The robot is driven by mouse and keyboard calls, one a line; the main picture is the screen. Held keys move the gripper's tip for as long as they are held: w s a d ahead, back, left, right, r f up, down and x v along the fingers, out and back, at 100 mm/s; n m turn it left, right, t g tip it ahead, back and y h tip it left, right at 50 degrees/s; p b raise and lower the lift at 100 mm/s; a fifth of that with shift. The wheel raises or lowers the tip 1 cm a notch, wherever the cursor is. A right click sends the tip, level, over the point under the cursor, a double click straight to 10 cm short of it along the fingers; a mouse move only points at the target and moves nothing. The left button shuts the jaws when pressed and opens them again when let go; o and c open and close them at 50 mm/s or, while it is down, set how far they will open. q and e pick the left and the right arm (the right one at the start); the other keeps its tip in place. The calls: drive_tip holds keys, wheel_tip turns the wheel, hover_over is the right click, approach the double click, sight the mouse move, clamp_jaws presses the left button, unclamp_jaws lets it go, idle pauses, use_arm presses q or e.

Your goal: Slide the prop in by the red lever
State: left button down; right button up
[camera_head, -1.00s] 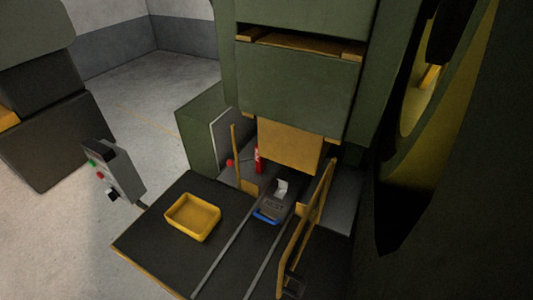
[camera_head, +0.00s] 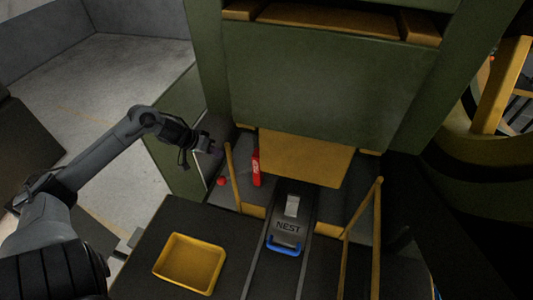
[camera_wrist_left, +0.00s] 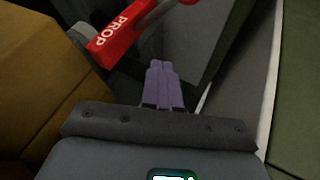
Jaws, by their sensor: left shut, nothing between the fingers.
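The prop (camera_head: 256,168) is a red upright block under the press ram, left of the nest, in the head view. In the left wrist view the prop (camera_wrist_left: 118,34) shows as a red bar lettered PROP at the top. The lever's red knob (camera_head: 221,181) is at the lower left of the prop. A red rounded end (camera_wrist_left: 189,2), likely this knob, is cut off by the wrist view's top edge, with a grey rod towards the prop. My left gripper (camera_head: 217,152) is just above and left of the knob, its purple fingers (camera_wrist_left: 164,84) shut, empty and apart from the red parts.
The yellow press ram (camera_head: 305,157) hangs over the die area. A yellow guard post (camera_head: 232,175) stands right of the knob. The nest (camera_head: 289,228) with a blue handle sits on rails. A yellow tray (camera_head: 190,264) lies on the dark table.

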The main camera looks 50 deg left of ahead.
sight(240, 173)
use_arm(q)
drive_tip(key=w+d+f, duration=0.5)
drive_tip(key=w+f, duration=0.2)
drive_tip(key=w, duration=0.1)
drive_tip(key=shift+w+f, duration=0.25)
drive_tip(key=shift+w, duration=0.1)
drive_tip(key=shift+d, duration=0.1)
idle(0.4)
